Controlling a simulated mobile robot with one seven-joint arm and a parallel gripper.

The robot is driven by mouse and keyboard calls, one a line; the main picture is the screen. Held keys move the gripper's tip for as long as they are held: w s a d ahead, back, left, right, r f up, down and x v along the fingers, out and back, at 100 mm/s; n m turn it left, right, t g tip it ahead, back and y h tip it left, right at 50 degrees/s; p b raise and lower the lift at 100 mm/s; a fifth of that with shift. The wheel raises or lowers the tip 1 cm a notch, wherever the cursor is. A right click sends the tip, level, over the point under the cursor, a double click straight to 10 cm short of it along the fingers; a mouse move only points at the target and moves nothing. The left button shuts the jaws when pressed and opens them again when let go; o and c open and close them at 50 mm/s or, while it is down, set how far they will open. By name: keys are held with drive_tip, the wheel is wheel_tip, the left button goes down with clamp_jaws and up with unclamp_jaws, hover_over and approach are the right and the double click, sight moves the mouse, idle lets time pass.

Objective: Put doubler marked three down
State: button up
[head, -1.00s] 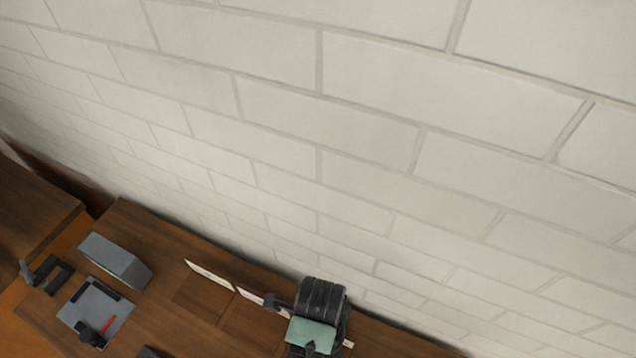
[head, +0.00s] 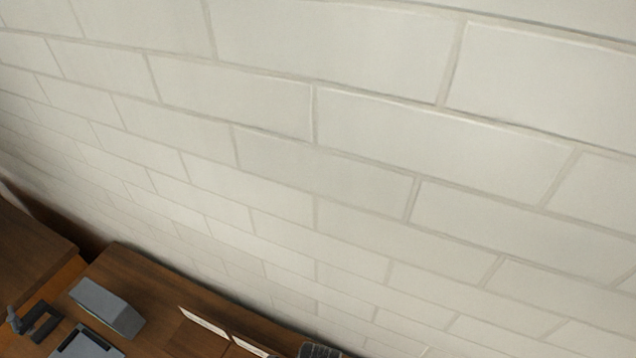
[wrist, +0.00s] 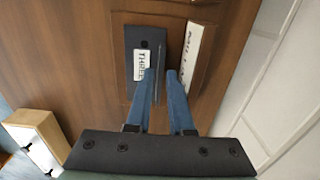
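The doubler marked three is a dark plate with a white "THREE" label (wrist: 140,62) in the wrist view. It appears to lie on the brown wood, at the upper middle. Whether the left finger touches the doubler I cannot tell. In the head view the doubler cannot be made out.
A white lettered strip (wrist: 193,55) lies right of the fingers, with the pale wall beyond. A light wooden block (wrist: 38,135) is at lower left. The head view shows a grey box (head: 106,308), a grey plate (head: 86,345) and a dark bracket (head: 38,325) on the bench.

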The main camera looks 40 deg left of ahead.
drive_tip(key=shift+r, duration=0.1)
wheel_tip(320, 180, up, 12)
drive_tip(key=shift+p, duration=0.3)
idle(0.3)
idle(0.4)
